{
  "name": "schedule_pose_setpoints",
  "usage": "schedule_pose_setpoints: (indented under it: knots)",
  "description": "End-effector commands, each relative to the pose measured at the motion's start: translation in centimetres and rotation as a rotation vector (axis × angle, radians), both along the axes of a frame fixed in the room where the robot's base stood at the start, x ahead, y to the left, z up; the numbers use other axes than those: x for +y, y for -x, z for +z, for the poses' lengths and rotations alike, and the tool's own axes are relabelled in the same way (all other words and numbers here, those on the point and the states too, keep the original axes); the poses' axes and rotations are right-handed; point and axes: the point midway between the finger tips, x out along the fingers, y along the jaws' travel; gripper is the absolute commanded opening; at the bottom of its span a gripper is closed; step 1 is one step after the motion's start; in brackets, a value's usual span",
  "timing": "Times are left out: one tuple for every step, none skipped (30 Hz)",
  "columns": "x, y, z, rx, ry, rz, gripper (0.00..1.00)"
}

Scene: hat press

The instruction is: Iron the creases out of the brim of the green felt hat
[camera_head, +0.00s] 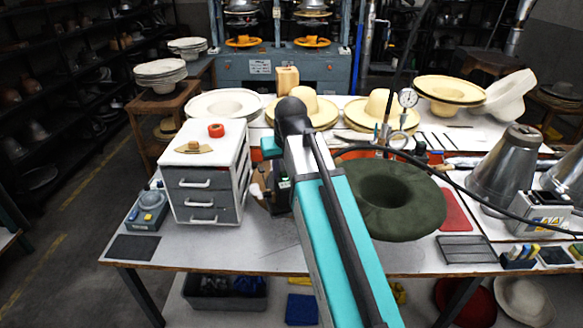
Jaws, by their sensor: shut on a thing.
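The green felt hat (387,195) lies crown-down on the white table, right of my arm, its wide brim up and its hollow showing. The brim's surface looks uneven, and single creases are too small to make out. Its left side is partly behind my teal arm. My gripper (283,184) is low between the drawer cabinet and the hat, mostly hidden by my arm. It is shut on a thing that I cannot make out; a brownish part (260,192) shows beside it. No iron is clearly visible.
A white drawer cabinet (208,210) stands close left of my gripper. A black hose (465,190) arches over the hat toward a control box (540,212) at right. A red pad (454,210), a dark rack (466,248) and metal cones (505,165) stand right. Straw hats line the back.

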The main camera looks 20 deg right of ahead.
Motion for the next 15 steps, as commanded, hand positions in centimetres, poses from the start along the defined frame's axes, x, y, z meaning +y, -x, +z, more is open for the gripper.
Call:
schedule_pose_setpoints:
  knots:
    - [0.4,0.0,-0.7,-0.007,0.001,0.002,0.0]
    - [0.6,0.1,-1.0,-0.007,0.0,0.003,0.0]
    - [0.9,0.1,-1.4,-0.008,0.001,0.004,0.0]
    - [1.0,0.2,-1.6,-0.008,0.001,0.006,0.0]
    - [1.2,0.2,-1.8,-0.008,0.001,0.007,0.0]
    - [1.5,0.3,-2.1,-0.009,0.001,0.008,0.0]
    - [1.6,0.3,-2.3,-0.009,0.001,0.009,0.0]
    - [1.7,0.3,-2.5,-0.009,0.001,0.009,0.0]
    - [1.9,0.3,-2.7,-0.01,0.001,0.009,0.0]
    - [2.0,0.4,-2.9,-0.01,0.001,0.01,0.0]
    - [2.1,0.4,-3.0,-0.01,0.0,0.011,0.0]
    - [2.2,0.4,-3.1,-0.01,0.0,0.011,0.0]
    - [2.2,0.4,-3.2,-0.01,0.0,0.011,0.0]
    - [2.3,0.4,-3.3,-0.01,0.0,0.011,0.0]
    - [2.4,0.5,-3.3,-0.01,0.0,0.011,0.0]
